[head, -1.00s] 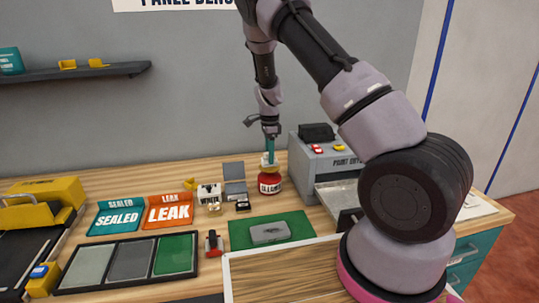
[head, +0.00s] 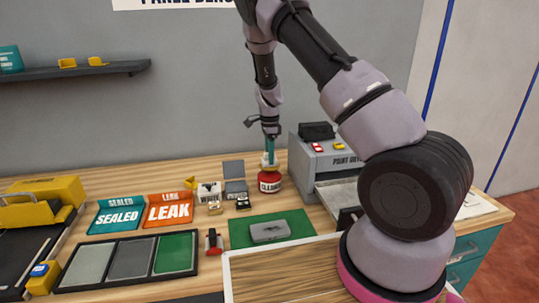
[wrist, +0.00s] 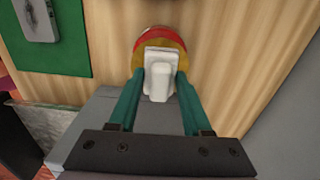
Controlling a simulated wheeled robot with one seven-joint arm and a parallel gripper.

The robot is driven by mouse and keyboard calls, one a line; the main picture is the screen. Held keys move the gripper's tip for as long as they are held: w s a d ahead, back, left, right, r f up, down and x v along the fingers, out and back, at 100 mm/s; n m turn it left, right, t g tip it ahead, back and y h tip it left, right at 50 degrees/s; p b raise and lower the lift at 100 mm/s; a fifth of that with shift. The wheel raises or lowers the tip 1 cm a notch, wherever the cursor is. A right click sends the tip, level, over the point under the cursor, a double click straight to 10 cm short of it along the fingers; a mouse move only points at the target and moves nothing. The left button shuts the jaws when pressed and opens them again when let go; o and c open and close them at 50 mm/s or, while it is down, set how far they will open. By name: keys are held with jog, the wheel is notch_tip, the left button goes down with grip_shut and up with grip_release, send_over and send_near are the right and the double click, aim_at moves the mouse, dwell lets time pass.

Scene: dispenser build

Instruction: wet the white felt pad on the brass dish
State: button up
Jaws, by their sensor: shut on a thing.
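My gripper (wrist: 160,101) has teal fingers and is shut on the upright grip of a white felt pad (wrist: 164,54). The pad's square base lies over the brass dish (wrist: 176,44) in the wrist view. The dish is the top of a red bottle (head: 270,184) labelled CLEANER, standing upright on the bench. In the head view my gripper points straight down above the bottle, with the pad at the dish. The pad's underside is hidden, so how firmly it touches is unclear.
A grey printer-like machine (head: 320,163) stands close to the right of the bottle. A grey part (head: 270,232) lies on a green mat (head: 240,237) in front. Small items and the SEALED (head: 118,217) and LEAK (head: 168,211) trays are to the left.

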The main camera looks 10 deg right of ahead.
jog(key=shift+f, duration=0.75)
dwell(0.5)
jog(key=shift+r, duration=0.1)
dwell(0.4)
jog(key=shift+r, duration=3.45)
